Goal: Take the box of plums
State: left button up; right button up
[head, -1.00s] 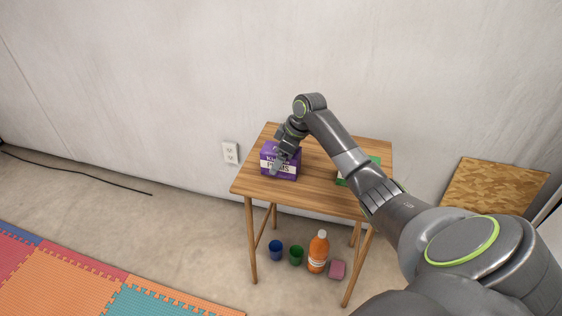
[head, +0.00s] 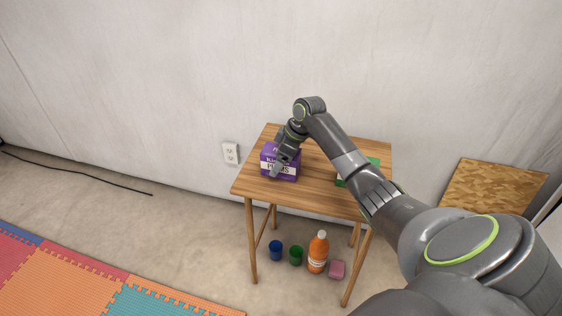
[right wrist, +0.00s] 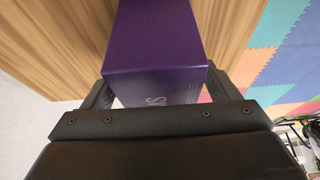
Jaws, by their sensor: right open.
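The purple box of plums (head: 269,156) stands upright on the left part of the wooden table, its white label partly covered by my right gripper. My right gripper (head: 279,164) reaches down to the box from above. In the right wrist view the box (right wrist: 155,45) sits between the two open fingers (right wrist: 158,95), one at each side of it. The printed face of the box is towards the palm. I cannot tell whether either finger touches it. My left gripper is not in view.
The wooden table (head: 325,188) also holds a green box (head: 373,161), partly hidden behind my right arm. Under it are a blue cup (head: 276,250), a green cup (head: 296,255), an orange bottle (head: 318,251) and a pink block (head: 336,270). The wall (head: 190,70) is close behind.

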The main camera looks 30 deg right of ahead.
jog(key=c, duration=1.3)
